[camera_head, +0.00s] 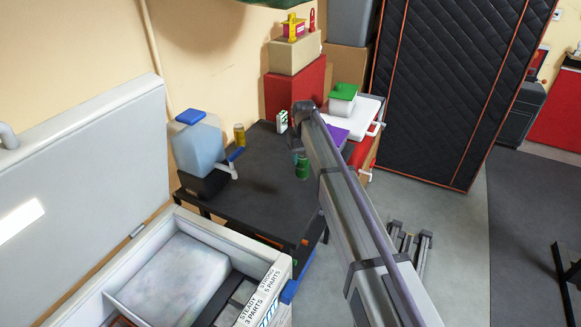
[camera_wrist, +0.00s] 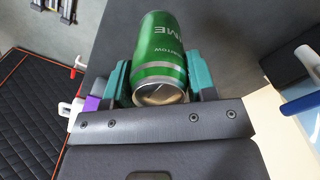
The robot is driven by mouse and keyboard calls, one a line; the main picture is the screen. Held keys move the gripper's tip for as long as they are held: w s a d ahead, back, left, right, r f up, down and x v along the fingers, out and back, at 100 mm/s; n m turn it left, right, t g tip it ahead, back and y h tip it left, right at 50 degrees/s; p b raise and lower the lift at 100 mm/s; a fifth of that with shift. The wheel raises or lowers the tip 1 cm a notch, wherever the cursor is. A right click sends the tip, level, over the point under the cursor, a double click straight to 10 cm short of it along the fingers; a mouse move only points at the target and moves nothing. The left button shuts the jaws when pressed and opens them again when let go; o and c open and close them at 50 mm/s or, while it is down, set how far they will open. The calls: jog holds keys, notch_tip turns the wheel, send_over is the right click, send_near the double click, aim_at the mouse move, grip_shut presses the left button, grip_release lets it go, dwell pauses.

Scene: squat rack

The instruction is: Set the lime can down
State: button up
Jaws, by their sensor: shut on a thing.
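The lime can (camera_head: 302,170) is green with a silver base rim. In the wrist view, the can (camera_wrist: 160,48) shows white "ME" lettering and its base end is nearest the camera. My gripper (camera_wrist: 161,80) is shut on it, with one teal-padded finger on each side. In the head view my gripper (camera_head: 300,158) is partly hidden behind my arm and is over the right part of the dark table (camera_head: 260,195). I cannot tell whether the can touches the tabletop.
A blue-capped water jug (camera_head: 198,145) and a gold can (camera_head: 239,135) stand at the table's left and back. A small green-white carton (camera_head: 282,121) is at the back edge. An open white chest (camera_head: 185,280) is in front. The table's middle is clear.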

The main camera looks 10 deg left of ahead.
aim_at(301, 179)
notch_tip(301, 179, down, 10)
jog(key=b, duration=0.9)
jog(key=shift+a+f+b, duration=0.1)
jog(key=shift+f+b, duration=0.15)
jog(key=shift+b, duration=0.1)
jog(key=shift+r, duration=0.35)
jog(key=shift+c, duration=0.4)
jog(key=shift+f, duration=0.3)
jog(key=o, duration=1.1)
jog(key=shift+r, duration=0.1)
